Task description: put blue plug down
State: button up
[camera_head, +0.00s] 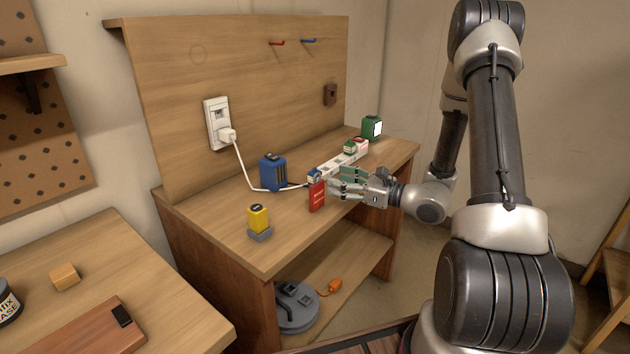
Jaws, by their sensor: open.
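A small blue plug (314,176) with a pale top sits at the near left end of the white power strip (328,165) on the workbench. Its lower part is hidden behind a red box, so I cannot tell whether it is seated in the strip. My gripper (335,187) reaches in from the right, its fingers open and pointing left. The fingertips are just right of the blue plug, with a small gap seen between them, and nothing shows held in them.
The red box (317,197) stands close in front of the fingertips. A blue block (272,173), a yellow block on a grey base (259,220) and a green box (371,127) stand on the bench. A white cord (243,170) runs from the wall outlet (216,115).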

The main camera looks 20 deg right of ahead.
aim_at(315, 172)
jog(key=w+d+f+m, duration=0.1)
jog(key=w+d+f+m+t+h, duration=0.1)
jog(key=shift+d+f+t+h, duration=0.25)
jog(key=shift+f+t+h, duration=0.05)
jog(key=shift+f, duration=0.05)
jog(key=shift+m, duration=0.3)
jog(key=x, duration=0.5)
jog(key=shift+w+f, duration=0.1)
jog(key=shift+w, duration=0.2)
jog(key=x, duration=0.6)
jog(key=shift+w+a+f, duration=0.15)
jog(key=shift+f, duration=0.1)
jog(key=c, duration=1.2)
